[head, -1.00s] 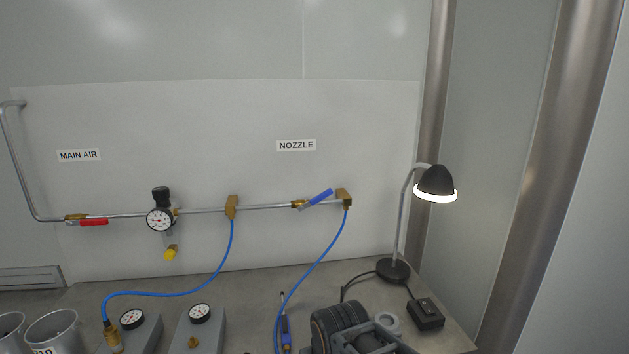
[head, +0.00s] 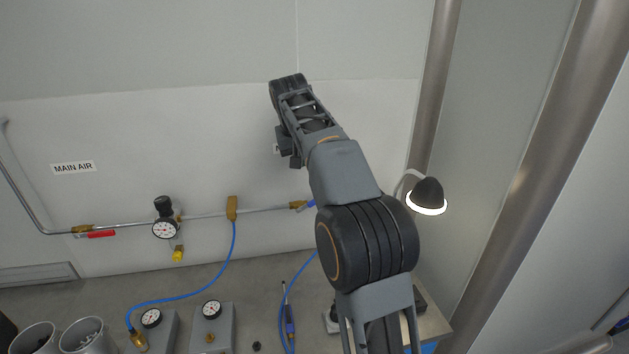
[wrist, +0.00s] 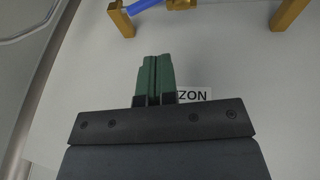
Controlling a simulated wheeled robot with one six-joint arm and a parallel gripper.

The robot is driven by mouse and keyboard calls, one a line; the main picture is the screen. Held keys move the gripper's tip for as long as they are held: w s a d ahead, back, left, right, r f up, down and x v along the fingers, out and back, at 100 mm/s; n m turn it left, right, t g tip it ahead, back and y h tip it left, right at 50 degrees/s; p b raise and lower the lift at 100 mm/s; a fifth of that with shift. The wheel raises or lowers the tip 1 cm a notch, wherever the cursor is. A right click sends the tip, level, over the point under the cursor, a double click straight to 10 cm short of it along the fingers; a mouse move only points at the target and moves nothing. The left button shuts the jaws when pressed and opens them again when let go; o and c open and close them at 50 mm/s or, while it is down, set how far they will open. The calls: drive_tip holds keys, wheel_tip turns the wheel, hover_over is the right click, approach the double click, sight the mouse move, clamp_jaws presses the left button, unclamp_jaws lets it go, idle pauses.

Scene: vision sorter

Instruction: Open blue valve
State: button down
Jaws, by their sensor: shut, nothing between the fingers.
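The blue valve has a brass body (head: 298,205) and a blue lever handle (head: 311,204) on the pipe below the NOZZLE label. In the head view my arm hides most of the handle. In the upside-down wrist view the handle (wrist: 147,5) shows at the top edge, beside a brass end fitting (wrist: 121,20). My gripper (head: 293,161) is up in front of the NOZZLE label, above the pipe and apart from the valve. In the wrist view its green fingers (wrist: 154,62) are together with nothing between them.
The red main air handle (head: 101,234) lies along the pipe at left. A regulator with gauge (head: 165,229), a brass tee (head: 232,208) and blue hoses (head: 190,295) are nearby. A lit lamp (head: 428,195) stands right of my arm. Metal cups (head: 85,338) sit at lower left.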

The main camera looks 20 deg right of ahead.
hover_over(312, 203)
wheel_tip(312, 203, down, 11)
drive_tip(key=shift+s+d+f+p, duration=0.1)
drive_tip(key=shift+d+f+p, duration=0.3)
drive_tip(key=shift+f, duration=0.2)
drive_tip(key=shift+s+d+f, duration=0.1)
drive_tip(key=shift+d+f, duration=0.2)
drive_tip(key=shift+d, duration=0.05)
idle(0.7)
drive_tip(key=shift+s+d+f+b, duration=0.2)
drive_tip(key=shift+d+f+b, duration=0.8)
drive_tip(key=shift+f, duration=0.3)
drive_tip(key=shift+r, duration=0.2)
